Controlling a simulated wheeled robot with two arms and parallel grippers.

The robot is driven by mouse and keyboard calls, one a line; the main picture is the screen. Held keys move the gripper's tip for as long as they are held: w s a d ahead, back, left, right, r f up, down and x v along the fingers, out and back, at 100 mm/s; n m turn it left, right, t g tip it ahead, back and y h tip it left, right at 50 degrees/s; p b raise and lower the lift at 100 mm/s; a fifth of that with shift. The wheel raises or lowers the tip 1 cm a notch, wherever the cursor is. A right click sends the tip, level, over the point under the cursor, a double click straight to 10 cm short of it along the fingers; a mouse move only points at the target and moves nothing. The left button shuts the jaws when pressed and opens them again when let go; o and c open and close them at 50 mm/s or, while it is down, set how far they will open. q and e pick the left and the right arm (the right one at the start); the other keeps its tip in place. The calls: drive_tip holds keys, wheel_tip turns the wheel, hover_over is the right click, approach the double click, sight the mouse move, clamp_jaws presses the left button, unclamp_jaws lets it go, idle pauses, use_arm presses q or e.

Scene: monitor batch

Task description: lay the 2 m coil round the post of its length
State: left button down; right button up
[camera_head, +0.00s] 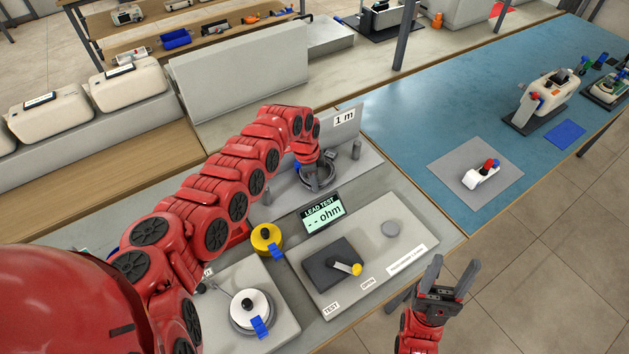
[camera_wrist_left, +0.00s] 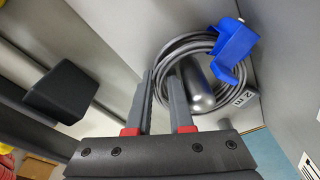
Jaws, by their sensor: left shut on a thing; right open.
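The grey coil (camera_wrist_left: 185,42), with a blue clip (camera_wrist_left: 236,45) on it, surrounds a rounded metal post (camera_wrist_left: 197,90) in the left wrist view. A label reading 2 m (camera_wrist_left: 243,98) lies beside that post. I cannot tell whether the coil rests on the base. My left gripper (camera_wrist_left: 165,88) is shut on the near side of the coil. In the head view the coil (camera_head: 318,183) shows below my left gripper (camera_head: 308,160), partly hidden by it. My right gripper (camera_head: 450,275) is open and empty, off the bench's front edge.
Other posts stand to the right (camera_head: 356,150) and left (camera_head: 267,193), near a 1 m sign (camera_head: 344,118). In front are a LEAD TEST display (camera_head: 324,213), a yellow spool (camera_head: 266,239) and a white spool (camera_head: 250,304) with a blue clip.

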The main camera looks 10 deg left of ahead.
use_arm(q)
drive_tip(key=c, duration=0.9)
unclamp_jaws()
drive_tip(key=shift+o, duration=0.9)
drive_tip(key=shift+r, duration=0.1)
drive_tip(key=shift+a+r, duration=0.1)
drive_tip(key=shift+w+r, duration=0.1)
drive_tip(key=shift+r, duration=0.2)
wheel_tip(320, 180, up, 16)
drive_tip(key=s+a+b, duration=0.1)
drive_tip(key=a+b, duration=0.1)
drive_tip(key=b, duration=0.1)
drive_tip(key=shift+r+b, duration=0.15)
drive_tip(key=shift+b, duration=0.2)
drive_tip(key=shift+a, duration=0.1)
